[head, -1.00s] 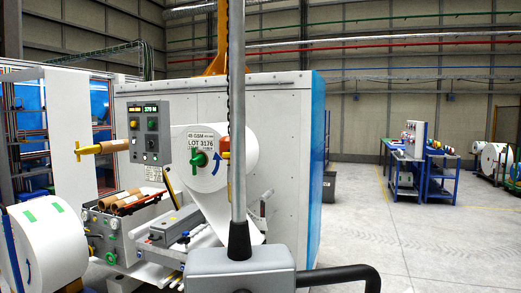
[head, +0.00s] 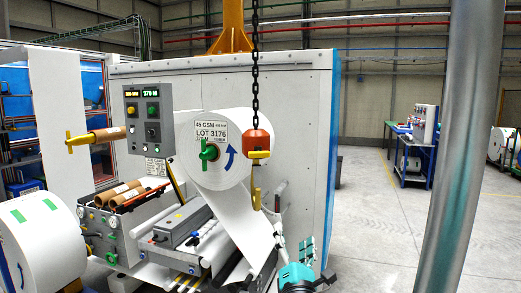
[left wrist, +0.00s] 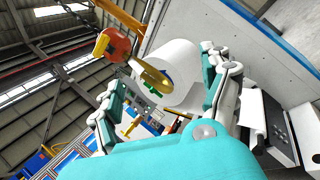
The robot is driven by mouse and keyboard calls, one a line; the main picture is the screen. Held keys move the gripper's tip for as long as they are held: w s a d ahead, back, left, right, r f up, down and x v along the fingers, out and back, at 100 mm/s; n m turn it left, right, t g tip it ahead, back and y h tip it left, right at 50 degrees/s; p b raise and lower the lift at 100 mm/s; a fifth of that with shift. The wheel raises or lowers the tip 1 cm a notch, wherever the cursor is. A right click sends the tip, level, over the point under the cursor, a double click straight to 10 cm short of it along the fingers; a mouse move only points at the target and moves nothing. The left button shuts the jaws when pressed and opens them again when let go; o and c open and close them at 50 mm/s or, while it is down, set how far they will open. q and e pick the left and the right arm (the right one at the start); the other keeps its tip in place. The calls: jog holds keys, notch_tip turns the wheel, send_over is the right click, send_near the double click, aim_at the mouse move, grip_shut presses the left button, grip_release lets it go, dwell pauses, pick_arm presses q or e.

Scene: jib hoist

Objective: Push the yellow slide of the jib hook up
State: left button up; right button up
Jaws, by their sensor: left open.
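The jib hook hangs on a black chain in the head view, with an orange-red block (head: 258,140) and a yellow hook (head: 257,198) below it. The yellow slide (head: 259,154) sticks out at the lower part of the block. My left gripper (head: 293,245) is open and empty, below and to the right of the hook, apart from it. In the left wrist view the open fingers (left wrist: 160,85) frame the yellow hook (left wrist: 152,75); the red block (left wrist: 117,45) and yellow slide (left wrist: 101,44) are beyond, at upper left. My right gripper is out of view.
Behind the hook are a white paper roll (head: 212,150) on a machine and a large white panel (head: 290,110). A grey post (head: 462,150) stands close at right. Another roll (head: 40,245) is at lower left. Open floor lies beyond, at right.

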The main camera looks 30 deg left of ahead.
aim_at(260, 155)
pick_arm(q)
jog(key=s+a+r+n+g+y, duration=0.1)
jog(key=s+a+r+n, duration=0.15)
jog(key=r+n, duration=0.3)
jog(key=s+a+r+n+g+y, duration=0.1)
jog(key=s+a+r+n+y, duration=0.15)
jog(key=r+n, duration=0.35)
jog(key=shift+m+h, duration=0.45)
jog(key=shift+m, duration=0.3)
jog(key=p+x, duration=0.3)
jog(key=x, duration=0.5)
jog(key=p+x, duration=0.3)
jog(key=x, duration=0.5)
jog(key=shift+w+d+r+p, duration=0.1)
jog(key=shift+w+r+p, duration=0.2)
jog(key=shift+w+r, duration=0.1)
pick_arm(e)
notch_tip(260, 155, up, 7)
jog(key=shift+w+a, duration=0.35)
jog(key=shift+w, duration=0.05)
pick_arm(q)
jog(key=shift+c, duration=0.2)
